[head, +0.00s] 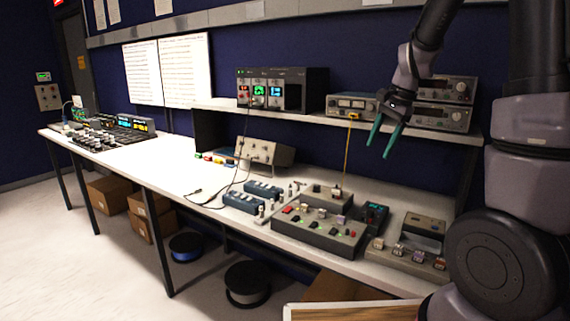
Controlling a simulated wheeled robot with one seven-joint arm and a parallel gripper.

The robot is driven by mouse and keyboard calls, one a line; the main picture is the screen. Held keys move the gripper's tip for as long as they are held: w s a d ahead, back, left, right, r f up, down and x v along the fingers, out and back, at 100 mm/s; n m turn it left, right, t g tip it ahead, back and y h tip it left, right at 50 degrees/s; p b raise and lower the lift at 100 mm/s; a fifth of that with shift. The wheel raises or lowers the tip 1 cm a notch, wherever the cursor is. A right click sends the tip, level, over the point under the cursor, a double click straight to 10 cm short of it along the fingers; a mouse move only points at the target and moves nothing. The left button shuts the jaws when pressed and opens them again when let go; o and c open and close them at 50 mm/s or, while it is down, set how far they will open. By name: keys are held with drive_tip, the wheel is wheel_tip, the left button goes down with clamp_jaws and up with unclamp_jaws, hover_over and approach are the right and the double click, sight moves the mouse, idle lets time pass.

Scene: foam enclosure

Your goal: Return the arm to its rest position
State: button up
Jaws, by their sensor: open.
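My gripper (385,137) hangs from my arm at the upper right of the head view. Its two teal fingers point down and are spread apart, with nothing between them. In the picture it lies in front of the shelf's front edge, above the right part of the bench. I cannot tell its exact distance from the shelf. My arm comes down from the top edge, and more of my own links fill the right side.
A long white bench (150,170) carries a grey switch panel (318,232), blue boxes and cables. A raised shelf (290,114) holds instruments (282,90), some close to my gripper in the picture. Cardboard boxes (110,194) and spools (247,282) are below. Floor is clear at left.

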drive_tip(key=s+a+r+n+t, duration=0.1)
drive_tip(key=s+r+n, duration=0.3)
drive_tip(key=s, duration=0.6)
drive_tip(key=s+a+r+n+t, duration=0.1)
drive_tip(key=s+r+n+t, duration=0.3)
drive_tip(key=s+r, duration=0.5)
drive_tip(key=shift+s, duration=0.75)
drive_tip(key=shift+a+r, duration=0.1)
drive_tip(key=shift+a, duration=0.05)
